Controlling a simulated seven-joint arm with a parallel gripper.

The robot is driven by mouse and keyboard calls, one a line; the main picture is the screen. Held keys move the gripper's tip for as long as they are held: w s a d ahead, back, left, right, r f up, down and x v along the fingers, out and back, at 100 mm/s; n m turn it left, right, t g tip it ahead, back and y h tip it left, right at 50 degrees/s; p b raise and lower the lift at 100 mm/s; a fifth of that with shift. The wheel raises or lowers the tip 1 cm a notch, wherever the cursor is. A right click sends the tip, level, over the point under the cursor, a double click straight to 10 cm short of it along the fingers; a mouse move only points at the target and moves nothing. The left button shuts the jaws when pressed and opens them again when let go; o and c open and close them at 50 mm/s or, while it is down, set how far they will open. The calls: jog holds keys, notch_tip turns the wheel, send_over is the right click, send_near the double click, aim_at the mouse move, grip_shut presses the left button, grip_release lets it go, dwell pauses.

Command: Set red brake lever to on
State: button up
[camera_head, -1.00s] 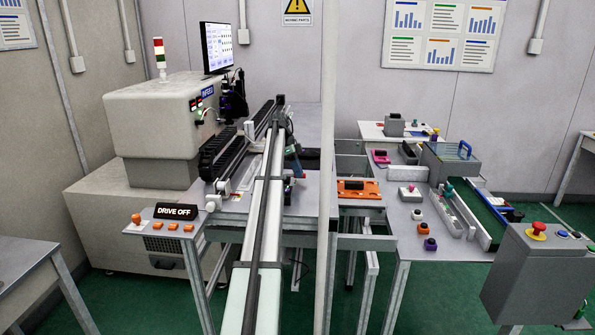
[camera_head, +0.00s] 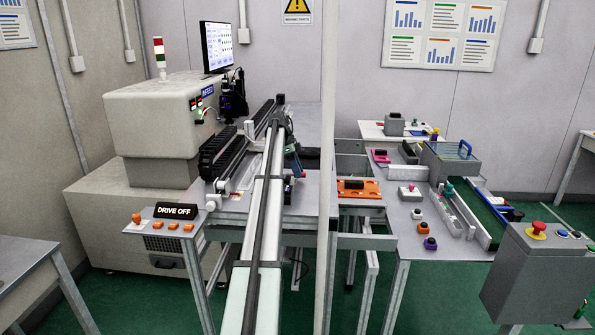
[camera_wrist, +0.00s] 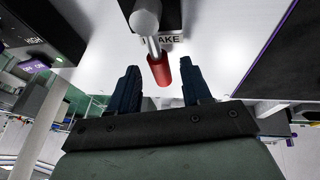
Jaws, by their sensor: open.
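In the wrist view the brake lever has a red cylindrical grip (camera_wrist: 161,70) on a metal rod, with a rounded pale end above it. My gripper (camera_wrist: 159,80) is open, with one dark finger on each side of the red grip. The grip shows between the fingertips, and I see no finger touching it. In the head view my gripper (camera_head: 292,160) is small, at the far end of my arm. The lever cannot be made out clearly there.
A purple-edged dark panel (camera_wrist: 280,50) is at the right of the wrist view, and a box marked "HIGH" (camera_wrist: 38,40) is at the left. In the head view a grey machine (camera_head: 155,115) stands left of my arm, and an orange fixture (camera_head: 358,189) lies to the right.

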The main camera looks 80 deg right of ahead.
jog(key=shift+w+d+r, duration=0.1)
jog(key=shift+w+r, duration=0.05)
jog(key=shift+r, duration=0.2)
jog(key=w+d, duration=0.1)
jog(key=w, duration=0.2)
jog(key=w+d, duration=0.2)
jog(key=w, duration=0.1)
jog(key=w+d, duration=0.1)
jog(key=w, duration=0.2)
jog(key=shift+w+d, duration=0.4)
jog(key=shift+w+d+r, duration=0.1)
jog(key=shift+d+r, duration=0.05)
jog(key=shift+w+d, duration=0.1)
jog(key=shift+w, duration=0.4)
